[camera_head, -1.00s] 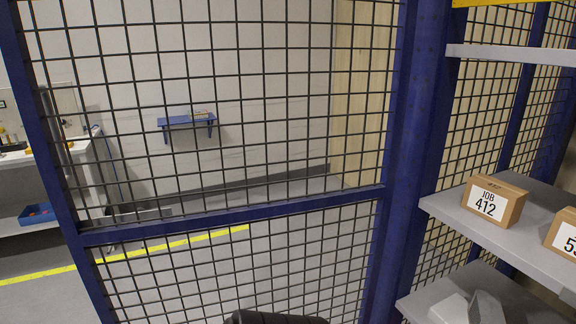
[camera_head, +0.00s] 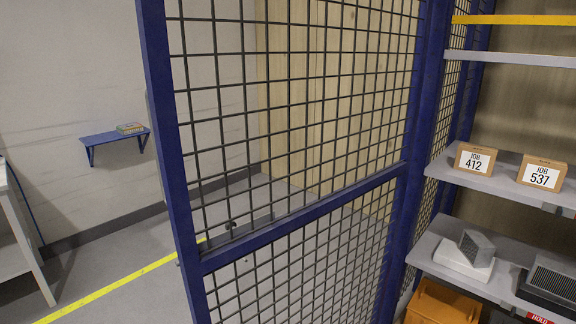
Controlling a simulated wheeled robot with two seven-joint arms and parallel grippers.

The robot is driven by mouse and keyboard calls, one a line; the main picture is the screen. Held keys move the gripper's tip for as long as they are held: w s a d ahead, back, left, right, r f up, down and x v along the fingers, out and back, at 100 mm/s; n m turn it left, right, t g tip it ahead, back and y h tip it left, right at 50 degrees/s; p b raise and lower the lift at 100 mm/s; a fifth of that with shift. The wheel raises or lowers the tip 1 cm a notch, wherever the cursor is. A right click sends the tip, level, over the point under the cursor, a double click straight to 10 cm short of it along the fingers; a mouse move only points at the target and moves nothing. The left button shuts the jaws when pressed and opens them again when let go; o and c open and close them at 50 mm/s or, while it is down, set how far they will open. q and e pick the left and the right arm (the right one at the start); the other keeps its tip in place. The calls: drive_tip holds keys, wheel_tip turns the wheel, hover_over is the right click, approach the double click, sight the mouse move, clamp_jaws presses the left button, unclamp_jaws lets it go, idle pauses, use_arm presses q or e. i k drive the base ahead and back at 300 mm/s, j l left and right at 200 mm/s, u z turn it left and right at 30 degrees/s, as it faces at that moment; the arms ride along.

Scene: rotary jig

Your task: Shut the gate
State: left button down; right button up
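The gate (camera_head: 300,219) is a blue-framed black wire mesh panel in the middle of the head view. Its right side meets a blue post (camera_head: 408,190). Its free left upright (camera_head: 165,150) stands apart from any post in view, with open space to its left, so the gate looks ajar. A small dark knob-like part (camera_head: 231,225) shows through the mesh near the crossbar. Neither of my grippers is in view.
A shelf unit (camera_head: 500,185) at right holds boxes marked 412 (camera_head: 475,160) and 537 (camera_head: 541,174), with grey parts and an orange bin (camera_head: 440,303) below. A blue wall shelf (camera_head: 115,138), a yellow floor line (camera_head: 110,287) and a bench (camera_head: 20,235) are at left.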

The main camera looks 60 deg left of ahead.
sight(198, 260)
drive_tip(key=k+j, duration=0.25)
drive_tip(key=j, duration=0.15)
drive_tip(key=k+j, duration=0.55)
drive_tip(key=j, duration=0.3)
